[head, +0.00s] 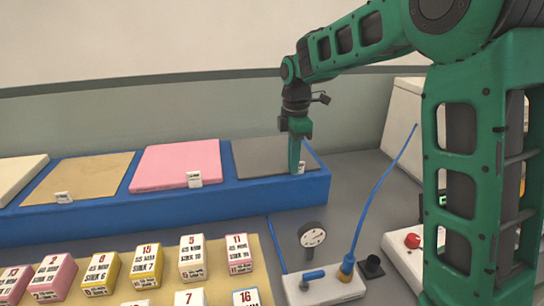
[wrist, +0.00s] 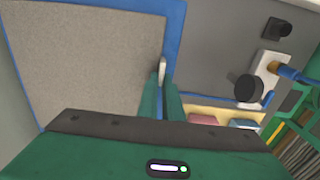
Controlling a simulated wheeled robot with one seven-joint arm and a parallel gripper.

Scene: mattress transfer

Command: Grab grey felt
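The grey felt (wrist: 85,60) is a flat square sheet lying on the right end of the long blue stand (head: 150,208). It also shows in the head view (head: 262,157). My gripper (head: 294,172) points down at the right edge of the felt. In the wrist view its two green fingers (wrist: 162,84) are a little apart, with a narrow gap between them. A small white label card (wrist: 162,70) stands at the felt's edge, just past the fingertips. I cannot tell whether the fingers touch the felt or the card.
A pink sheet (head: 176,163) and a tan sheet (head: 75,178) lie left of the felt. Numbered boxes (head: 145,266) stand on a tan board in front. A dial gauge (head: 312,236) and a white socket block (head: 325,287) with a blue cable stand at front right.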

